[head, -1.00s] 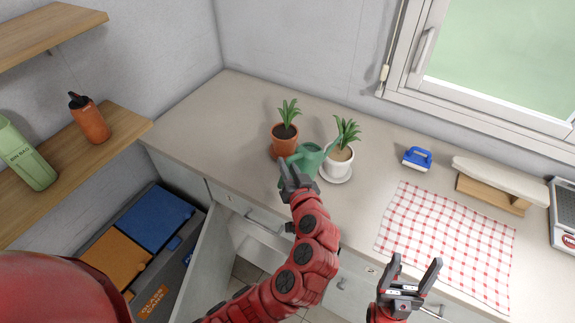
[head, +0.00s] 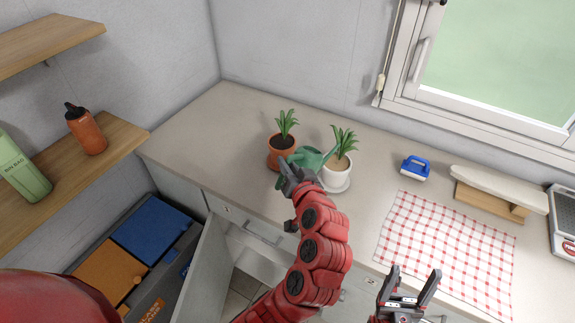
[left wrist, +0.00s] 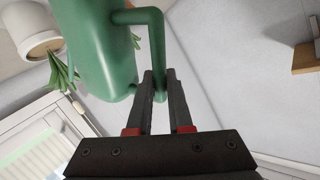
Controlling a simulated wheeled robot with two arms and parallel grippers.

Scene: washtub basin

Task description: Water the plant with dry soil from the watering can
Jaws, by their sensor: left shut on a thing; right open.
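My left gripper (head: 290,183) is shut on the handle of the green watering can (head: 309,157), holding it at the two potted plants. In the left wrist view the can (left wrist: 98,50) fills the upper left, with its handle between the fingertips (left wrist: 158,88). The can looks tilted, its spout towards the plant in the white pot (head: 337,174). That plant's soil is light brown and looks dry. The plant in the terracotta pot (head: 275,160) has dark soil and stands behind and left of the can. I cannot see any water. My right gripper (head: 411,286) is open and empty.
A red checked cloth (head: 447,238) lies on the counter (head: 215,130) to the right. Behind it are a blue-handled brush (head: 415,168) and an ironing board (head: 498,185). A cabinet door (head: 207,265) stands open below.

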